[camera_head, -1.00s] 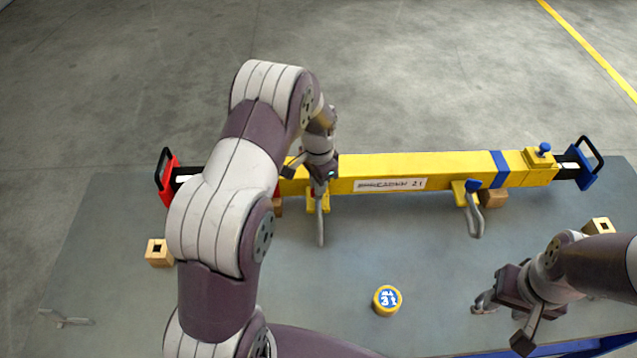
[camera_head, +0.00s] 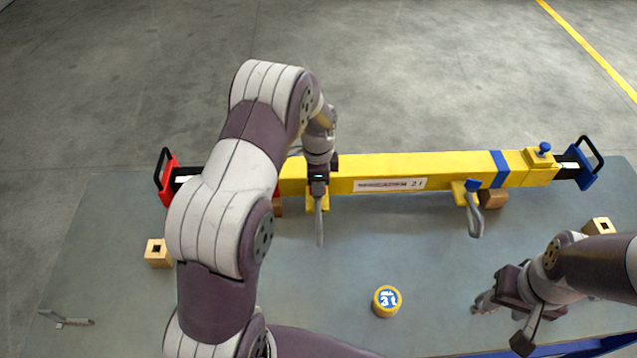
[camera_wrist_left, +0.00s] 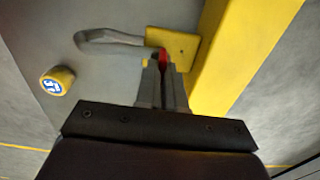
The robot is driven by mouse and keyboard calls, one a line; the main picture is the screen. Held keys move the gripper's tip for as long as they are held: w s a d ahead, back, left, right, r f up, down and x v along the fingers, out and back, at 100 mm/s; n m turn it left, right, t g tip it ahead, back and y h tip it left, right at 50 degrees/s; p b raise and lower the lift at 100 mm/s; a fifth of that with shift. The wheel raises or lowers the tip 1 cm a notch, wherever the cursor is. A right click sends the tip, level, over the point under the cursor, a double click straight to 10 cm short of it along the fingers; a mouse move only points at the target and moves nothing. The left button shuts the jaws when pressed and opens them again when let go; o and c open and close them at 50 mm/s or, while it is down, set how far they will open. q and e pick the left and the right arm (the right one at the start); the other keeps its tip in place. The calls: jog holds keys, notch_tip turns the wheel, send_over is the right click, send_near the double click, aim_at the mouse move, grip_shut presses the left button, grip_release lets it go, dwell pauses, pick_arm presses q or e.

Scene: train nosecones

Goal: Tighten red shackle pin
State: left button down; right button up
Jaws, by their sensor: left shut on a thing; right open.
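A long yellow beam (camera_head: 380,168) lies across the table, with a red handle end (camera_head: 165,175) at the left and a blue handle end (camera_head: 589,165) at the right. My left gripper (camera_head: 319,192) is at the beam's front side. In the left wrist view my left gripper (camera_wrist_left: 163,85) is shut on the red shackle pin (camera_wrist_left: 163,56), beside a yellow lug and a grey shackle (camera_wrist_left: 110,38). The shackle also shows hanging in the head view (camera_head: 320,228). The pin is hidden behind the gripper in the head view. My right gripper (camera_head: 502,322) is open at the lower right, away from the beam.
A second shackle (camera_head: 474,220) with a blue pin (camera_head: 473,185) hangs at the beam's right. A round yellow puck (camera_head: 387,301) lies front centre. Wooden blocks (camera_head: 158,253) (camera_head: 598,227) stand at both sides. A small grey tool (camera_head: 66,320) lies at lower left.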

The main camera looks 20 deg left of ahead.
dwell(0.3)
pick_arm(q)
jog(key=c, duration=1.4)
grip_release()
jog(key=shift+o, duration=0.8)
jog(key=shift+a+r, duration=0.1)
jog(key=shift+a, duration=0.05)
notch_tip(320, 180, up, 13)
jog(key=shift+f, duration=0.2)
